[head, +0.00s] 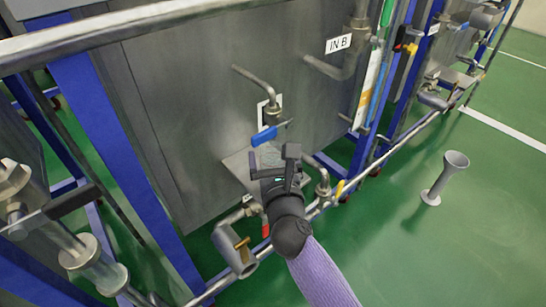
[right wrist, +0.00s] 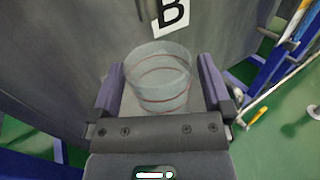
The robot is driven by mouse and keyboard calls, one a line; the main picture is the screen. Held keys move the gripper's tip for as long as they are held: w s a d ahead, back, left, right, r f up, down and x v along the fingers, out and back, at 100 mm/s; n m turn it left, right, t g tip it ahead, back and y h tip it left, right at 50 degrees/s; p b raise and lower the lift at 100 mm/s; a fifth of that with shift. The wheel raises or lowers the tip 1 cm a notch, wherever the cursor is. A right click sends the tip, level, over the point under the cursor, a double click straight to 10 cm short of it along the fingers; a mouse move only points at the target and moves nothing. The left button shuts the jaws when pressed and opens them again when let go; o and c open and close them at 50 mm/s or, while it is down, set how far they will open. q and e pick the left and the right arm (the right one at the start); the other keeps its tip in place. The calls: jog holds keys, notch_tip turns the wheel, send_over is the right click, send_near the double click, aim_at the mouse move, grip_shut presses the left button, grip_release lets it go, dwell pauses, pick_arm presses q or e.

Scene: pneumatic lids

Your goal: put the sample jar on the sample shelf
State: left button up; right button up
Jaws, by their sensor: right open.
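The sample jar (right wrist: 162,85), clear with thin reddish rings, stands upright between my right gripper's fingers in the right wrist view. My right gripper (right wrist: 160,72) is open around it, one finger on each side; I cannot tell whether either finger touches it. In the head view the right gripper (head: 272,160) is at the tank front, below the blue-handled tap (head: 268,134). A small metal plate (head: 238,164), apparently the sample shelf, juts out there beside the gripper. The gripper largely hides the jar in the head view. My left gripper is not in view.
The grey tank (head: 200,100) carries an "IN B" label (head: 339,43). Blue frame posts (head: 115,130) and a metal rail (head: 390,145) run close to my right arm. A grey flared stand (head: 445,178) is on the open green floor at right.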

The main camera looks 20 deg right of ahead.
aim_at(275, 164)
jog(key=shift+r, duration=0.25)
jog(key=s, duration=0.1)
jog(key=s+p, duration=0.1)
jog(key=s, duration=0.1)
jog(key=s+a+p, duration=0.1)
jog(key=s, duration=0.1)
jog(key=shift+s+r, duration=0.1)
jog(key=shift+s, duration=0.05)
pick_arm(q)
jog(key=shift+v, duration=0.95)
pick_arm(e)
jog(key=s+a, duration=0.1)
jog(key=s, duration=0.5)
jog(key=shift+s+f, duration=0.2)
jog(key=shift+s, duration=0.1)
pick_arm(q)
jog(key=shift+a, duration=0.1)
pick_arm(e)
jog(key=shift+f, duration=0.1)
